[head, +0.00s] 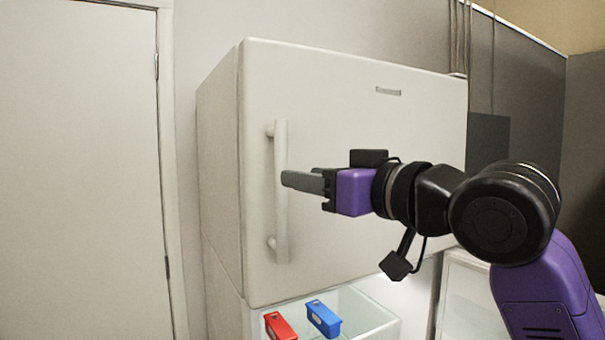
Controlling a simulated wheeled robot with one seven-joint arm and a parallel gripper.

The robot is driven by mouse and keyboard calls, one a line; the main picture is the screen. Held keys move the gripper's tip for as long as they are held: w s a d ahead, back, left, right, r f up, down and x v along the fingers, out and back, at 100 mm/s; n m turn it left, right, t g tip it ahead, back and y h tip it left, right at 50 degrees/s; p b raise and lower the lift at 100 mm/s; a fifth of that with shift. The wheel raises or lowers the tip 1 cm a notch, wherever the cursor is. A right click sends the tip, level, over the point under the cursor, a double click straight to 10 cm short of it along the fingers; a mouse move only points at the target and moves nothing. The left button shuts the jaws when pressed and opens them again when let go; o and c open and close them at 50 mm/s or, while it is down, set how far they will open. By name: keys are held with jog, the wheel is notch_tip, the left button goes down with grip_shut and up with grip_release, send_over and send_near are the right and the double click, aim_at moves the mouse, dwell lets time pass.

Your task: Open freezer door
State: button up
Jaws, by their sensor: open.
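The white freezer door (345,240) is the upper door of a tall white fridge and looks shut. Its vertical white handle (281,220) runs along the door's left side. My gripper (285,180) is in front of the door with its grey fingers pointing left. The fingertips overlap the handle's right edge in the picture. I cannot tell whether they touch it or are in front of it. One finger hides most of the other, and the gripper is open with nothing seen in it.
Below the freezer door, the lower compartment shows open, with a clear bin (375,315) and a red box (279,326) and blue box (323,318). A white room door (80,170) is at the left. A dark grey panel (520,100) stands at the right.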

jog(key=p+x, duration=0.2)
jog(key=x, duration=0.5)
jog(key=shift+w+a, duration=0.2)
jog(key=shift+w, duration=0.15)
jog(key=shift+f, duration=0.1)
grip_shut()
dwell(1.0)
